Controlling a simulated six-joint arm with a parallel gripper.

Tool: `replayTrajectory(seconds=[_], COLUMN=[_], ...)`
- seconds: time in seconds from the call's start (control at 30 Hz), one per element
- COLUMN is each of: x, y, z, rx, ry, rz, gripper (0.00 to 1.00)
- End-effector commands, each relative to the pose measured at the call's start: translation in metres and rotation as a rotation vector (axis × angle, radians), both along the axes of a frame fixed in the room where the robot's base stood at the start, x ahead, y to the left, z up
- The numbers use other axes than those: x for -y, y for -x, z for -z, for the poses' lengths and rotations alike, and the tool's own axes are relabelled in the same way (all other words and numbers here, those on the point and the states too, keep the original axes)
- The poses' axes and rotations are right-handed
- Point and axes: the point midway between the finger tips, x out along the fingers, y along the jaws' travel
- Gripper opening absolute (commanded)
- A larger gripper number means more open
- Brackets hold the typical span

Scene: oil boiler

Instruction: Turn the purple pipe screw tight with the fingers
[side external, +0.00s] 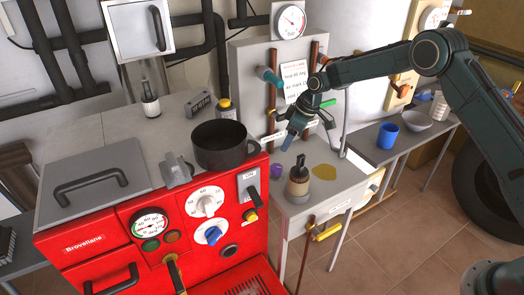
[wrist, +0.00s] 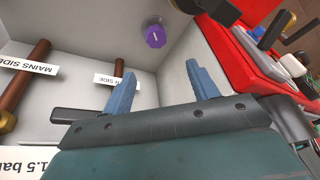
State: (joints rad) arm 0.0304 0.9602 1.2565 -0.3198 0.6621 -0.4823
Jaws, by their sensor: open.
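The purple pipe screw (side external: 277,170) is a small ribbed knob low down, between the red boiler and the oil can in the side view. In the wrist view the two blue fingers of my gripper (wrist: 157,78) are spread and empty. The screw lies beyond the fingertips, between their lines, and is not touched.
The red boiler (side external: 150,235) with a black pot (side external: 222,145) stands left of the screw. Copper pipes (wrist: 22,85) with labels run along the panel.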

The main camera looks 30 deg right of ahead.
Motion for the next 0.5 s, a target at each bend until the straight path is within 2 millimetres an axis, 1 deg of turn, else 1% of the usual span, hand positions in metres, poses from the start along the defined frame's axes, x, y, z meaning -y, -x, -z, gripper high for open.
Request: replayTrajectory(seconds=[0.03, 0.2, 0.33, 0.5], x=[0.007, 0.021, 0.026, 0.027], y=[-0.001, -0.002, -0.002, -0.001], z=[0.000, -0.002, -0.004, -0.004], rx=[0.008, 0.041, 0.058, 0.063], ry=[-0.004, -0.012, -0.015, -0.015], rz=[-0.069, -0.273, -0.356, -0.383], gripper=[0.59, 0.59, 0.59, 0.59])
